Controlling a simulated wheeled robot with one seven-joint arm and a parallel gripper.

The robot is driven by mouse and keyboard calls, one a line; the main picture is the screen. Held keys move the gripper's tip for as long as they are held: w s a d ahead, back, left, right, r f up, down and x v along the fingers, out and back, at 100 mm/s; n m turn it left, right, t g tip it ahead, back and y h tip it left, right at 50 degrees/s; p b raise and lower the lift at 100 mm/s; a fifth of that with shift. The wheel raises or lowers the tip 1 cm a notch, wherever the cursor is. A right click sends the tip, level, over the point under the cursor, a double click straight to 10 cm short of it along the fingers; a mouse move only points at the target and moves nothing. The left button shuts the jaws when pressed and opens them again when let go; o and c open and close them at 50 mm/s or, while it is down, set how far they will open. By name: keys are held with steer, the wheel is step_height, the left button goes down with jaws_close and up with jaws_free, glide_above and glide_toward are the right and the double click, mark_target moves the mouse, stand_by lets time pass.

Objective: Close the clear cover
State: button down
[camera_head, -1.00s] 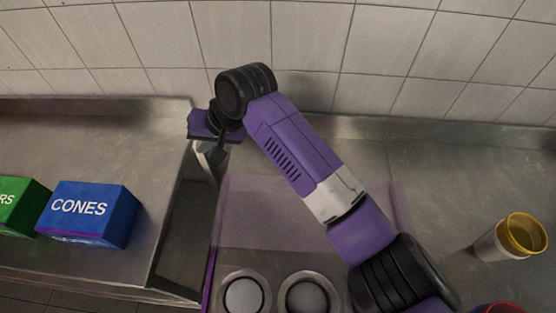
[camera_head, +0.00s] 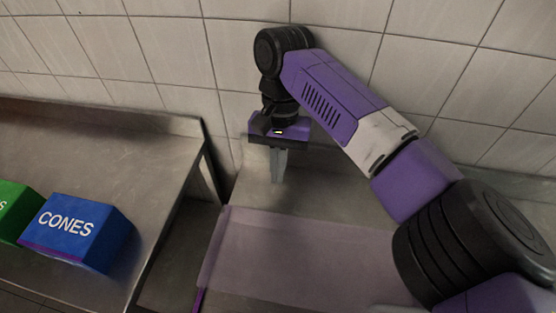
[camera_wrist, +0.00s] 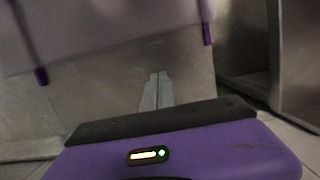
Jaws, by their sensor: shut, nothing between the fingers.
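The clear cover (camera_head: 300,252) is a translucent purple-tinted sheet over the right counter, low in the head view. It also shows at the upper left of the wrist view (camera_wrist: 110,35), with short dark purple pieces at its lower edge. Its exact tilt is hard to tell. My gripper (camera_head: 278,178) points down beyond the cover's far edge, near the back wall. Its fingers are together and empty, and they also show in the wrist view (camera_wrist: 157,82). They look apart from the cover.
A blue CONES box (camera_head: 75,232) and a green box (camera_head: 15,210) stand on the left counter (camera_head: 100,160). A dark gap separates the two counters. The tiled wall (camera_head: 130,50) rises close behind my gripper. The steel surface around my fingertips looks clear.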

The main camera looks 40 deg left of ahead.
steer(key=x, duration=0.5)
steer(key=shift+s+f+p, duration=0.1)
steer(key=shift+f+p, duration=0.05)
steer(key=shift+p, duration=0.25)
steer(key=shift+s+d+p, duration=0.3)
steer(key=shift+s, duration=0.3)
steer(key=shift+s+d+p, duration=0.3)
steer(key=shift+s+d, duration=0.05)
steer(key=shift+s, duration=0.25)
steer(key=shift+s+d, duration=0.25)
steer(key=shift+s, duration=0.35)
